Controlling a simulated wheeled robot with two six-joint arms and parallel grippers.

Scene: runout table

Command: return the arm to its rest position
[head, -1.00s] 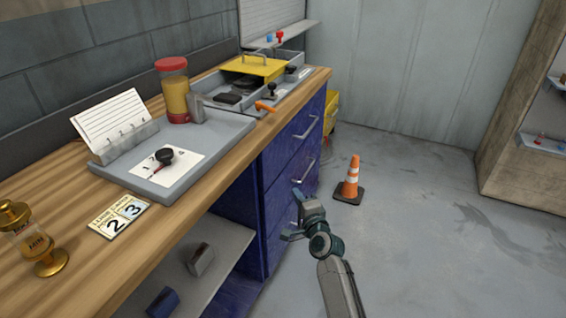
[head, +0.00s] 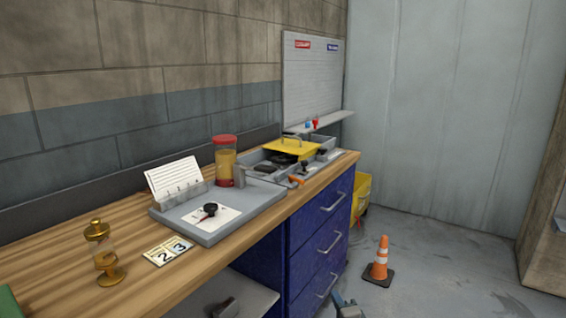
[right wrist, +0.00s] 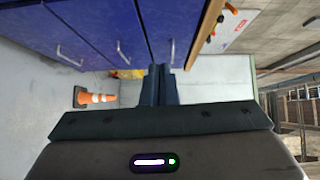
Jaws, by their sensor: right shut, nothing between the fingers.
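My right gripper (head: 346,303) shows only in part at the bottom edge of the head view, low in front of the blue drawer cabinet (head: 305,235). In the right wrist view its two fingers (right wrist: 159,72) are together with nothing between them. The rest of the right arm is below the head view. My left gripper is in neither current view.
The wooden bench (head: 50,268) carries a grey tray (head: 225,228), a jar (head: 226,165), a yellow-lidded box (head: 290,150) and a brass object (head: 105,262). An orange cone (head: 379,262) stands on the floor right of the cabinet. Floor beyond it is clear.

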